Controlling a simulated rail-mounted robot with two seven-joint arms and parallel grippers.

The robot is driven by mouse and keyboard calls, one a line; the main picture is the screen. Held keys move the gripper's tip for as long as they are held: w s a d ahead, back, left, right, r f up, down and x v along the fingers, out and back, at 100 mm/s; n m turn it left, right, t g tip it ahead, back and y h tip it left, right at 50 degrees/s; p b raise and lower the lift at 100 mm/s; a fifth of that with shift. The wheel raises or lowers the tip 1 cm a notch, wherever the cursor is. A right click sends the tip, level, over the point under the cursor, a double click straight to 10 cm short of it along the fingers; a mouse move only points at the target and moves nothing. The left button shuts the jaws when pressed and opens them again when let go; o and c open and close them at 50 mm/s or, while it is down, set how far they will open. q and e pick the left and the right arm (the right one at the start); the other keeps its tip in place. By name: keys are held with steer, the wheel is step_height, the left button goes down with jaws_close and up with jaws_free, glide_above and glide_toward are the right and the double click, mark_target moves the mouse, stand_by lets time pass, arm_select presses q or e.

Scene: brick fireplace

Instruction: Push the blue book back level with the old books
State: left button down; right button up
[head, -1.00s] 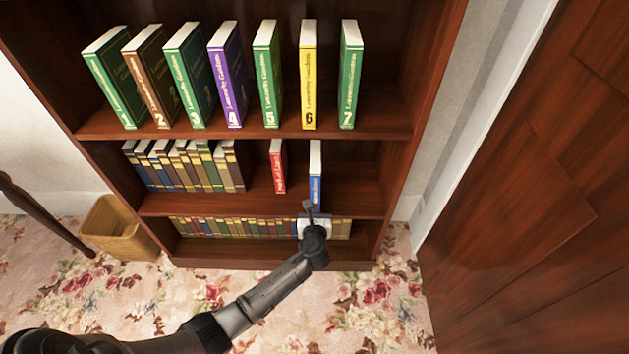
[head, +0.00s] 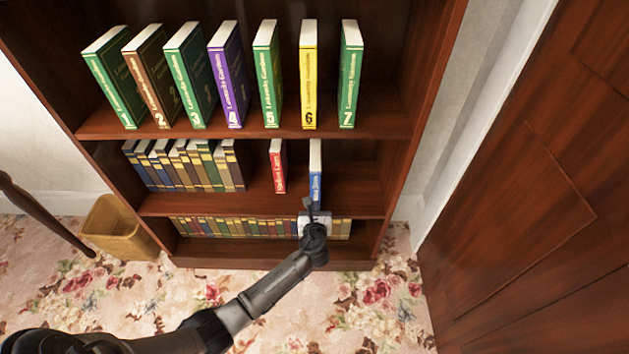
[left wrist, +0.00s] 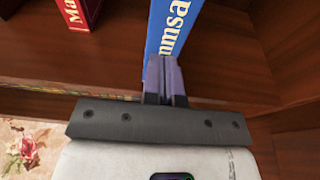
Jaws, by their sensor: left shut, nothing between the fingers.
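The blue book (head: 315,172) stands upright on the middle shelf, its spine facing out. It also shows in the left wrist view (left wrist: 170,30). The old books (head: 184,166) stand in a row at the left of the same shelf. My left gripper (head: 308,204) is shut and empty in front of the lower spine of the blue book. In the left wrist view its closed fingers (left wrist: 164,78) overlap the bottom of the spine; whether they touch it I cannot tell. The lower end of the book is hidden behind the fingers. My right gripper is not in view.
A red book (head: 278,166) stands left of the blue book, with a gap between them. Bare shelf lies to the right. Large numbered books (head: 226,75) fill the top shelf, small books (head: 240,228) the bottom one. A wicker basket (head: 118,228) stands at left.

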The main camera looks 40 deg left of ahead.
mark_target(315, 196)
arm_select(q)
steer(key=shift+x, duration=0.85)
steer(key=shift+w+a+r, duration=0.25)
steer(key=shift+w+a, duration=0.3)
steer(key=shift+w, duration=0.05)
steer(key=shift+w+a, duration=0.4)
steer(key=shift+w, duration=0.05)
steer(key=shift+r+b+x, duration=0.15)
steer(key=shift+b+x, duration=0.05)
steer(key=shift+x, duration=0.5)
steer(key=shift+r+b+x, duration=0.15)
steer(key=shift+x, duration=0.5)
steer(key=shift+w+a, duration=0.2)
